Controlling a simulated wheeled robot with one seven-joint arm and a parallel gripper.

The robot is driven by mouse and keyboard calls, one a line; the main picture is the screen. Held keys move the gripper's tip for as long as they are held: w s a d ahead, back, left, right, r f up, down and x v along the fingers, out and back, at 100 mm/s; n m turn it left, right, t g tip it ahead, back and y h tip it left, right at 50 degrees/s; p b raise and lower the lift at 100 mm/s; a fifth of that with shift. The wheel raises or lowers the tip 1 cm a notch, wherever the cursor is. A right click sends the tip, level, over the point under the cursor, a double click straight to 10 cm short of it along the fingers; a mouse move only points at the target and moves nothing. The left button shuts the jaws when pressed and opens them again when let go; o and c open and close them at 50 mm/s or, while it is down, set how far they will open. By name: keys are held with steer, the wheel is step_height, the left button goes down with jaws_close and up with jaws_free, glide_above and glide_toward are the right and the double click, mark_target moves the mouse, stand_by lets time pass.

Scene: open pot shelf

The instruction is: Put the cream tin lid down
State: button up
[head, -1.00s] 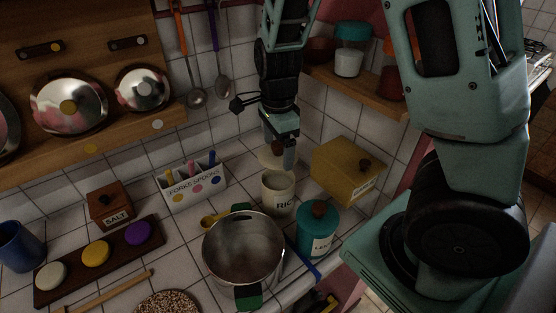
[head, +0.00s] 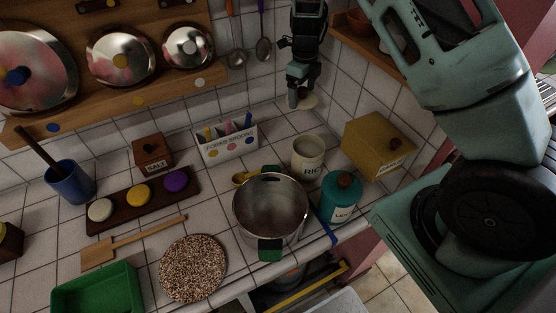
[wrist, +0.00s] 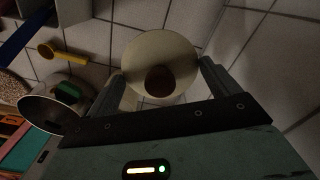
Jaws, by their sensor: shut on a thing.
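The cream tin lid (head: 308,101) is a pale round disc. In the wrist view the lid (wrist: 152,48) shows its brown round knob (wrist: 160,81) between the fingers.
A steel pot (head: 270,210) with green handles stands in front of the cream tin. A teal lidded tin (head: 341,200) and a yellow box (head: 377,148) stand right of it. A cutlery holder (head: 229,145) is left. Bare tiles (head: 283,124) show behind the tin.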

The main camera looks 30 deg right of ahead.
mark_target(304, 91)
steer(key=w+d+f+m+p, duration=0.1)
steer(key=w+d+f+m, duration=0.1)
steer(key=w, duration=0.1)
steer(key=shift+d+f+m, duration=0.25)
steer(key=shift+f+m, duration=0.15)
steer(key=shift+w+d+f+m, duration=0.2)
steer(key=shift+f+m, duration=0.1)
steer(key=shift+f, duration=0.25)
step_height(304, 91, down, 9)
steer(key=p, duration=0.4)
steer(key=shift+r, duration=0.1)
steer(key=shift+f, duration=0.45)
steer(key=shift+f, duration=0.1)
steer(key=shift+f, duration=0.15)
steer(key=o, duration=0.8)
steer(key=shift+c, duration=0.2)
